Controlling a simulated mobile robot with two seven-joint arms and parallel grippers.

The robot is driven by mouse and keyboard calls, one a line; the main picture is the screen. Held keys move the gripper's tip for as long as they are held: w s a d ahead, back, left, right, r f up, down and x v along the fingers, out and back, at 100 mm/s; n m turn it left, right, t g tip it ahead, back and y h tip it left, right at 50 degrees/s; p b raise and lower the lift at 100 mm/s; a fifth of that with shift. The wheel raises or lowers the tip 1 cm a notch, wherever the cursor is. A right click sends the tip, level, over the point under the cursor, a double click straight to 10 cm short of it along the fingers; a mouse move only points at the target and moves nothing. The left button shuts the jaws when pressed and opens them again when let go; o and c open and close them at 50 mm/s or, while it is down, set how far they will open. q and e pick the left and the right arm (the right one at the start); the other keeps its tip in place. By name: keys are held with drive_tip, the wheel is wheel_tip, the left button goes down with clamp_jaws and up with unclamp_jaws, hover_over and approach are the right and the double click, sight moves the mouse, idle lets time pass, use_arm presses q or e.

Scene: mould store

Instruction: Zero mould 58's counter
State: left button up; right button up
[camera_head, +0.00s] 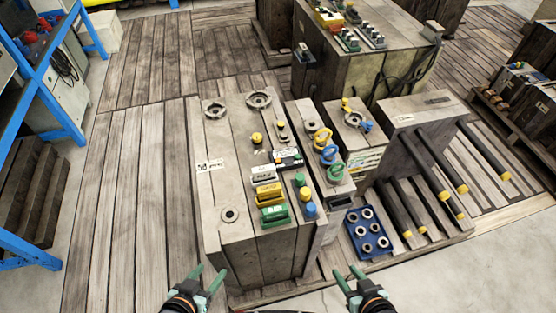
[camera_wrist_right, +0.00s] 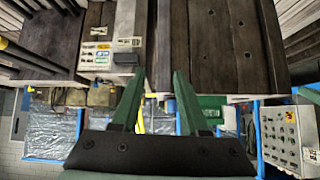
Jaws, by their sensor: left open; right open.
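The wooden-grey mould marked 58 on a white label (camera_head: 209,165) stands in the middle of the head view (camera_head: 235,190). On its top are white, yellow and green blocks, round knobs, rings and a small black-and-white unit (camera_head: 287,158). I cannot tell for sure whether that unit is the counter; no digits are readable. My left gripper (camera_head: 209,270) is open and empty, at the mould's near left corner in the picture. My right gripper (camera_head: 348,270) is open and empty, right of the mould's near end; its fingers also show in the right wrist view (camera_wrist_right: 159,71).
Beside the mould stand a narrower block with coloured rings (camera_head: 325,150), a blue tray with several rings (camera_head: 384,248) and black yellow-tipped bars (camera_head: 433,160). A larger mould (camera_head: 365,60) is behind. A blue rack (camera_head: 45,100) stands left. Planks left of the mould are clear.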

clamp_jaws()
idle(1.3)
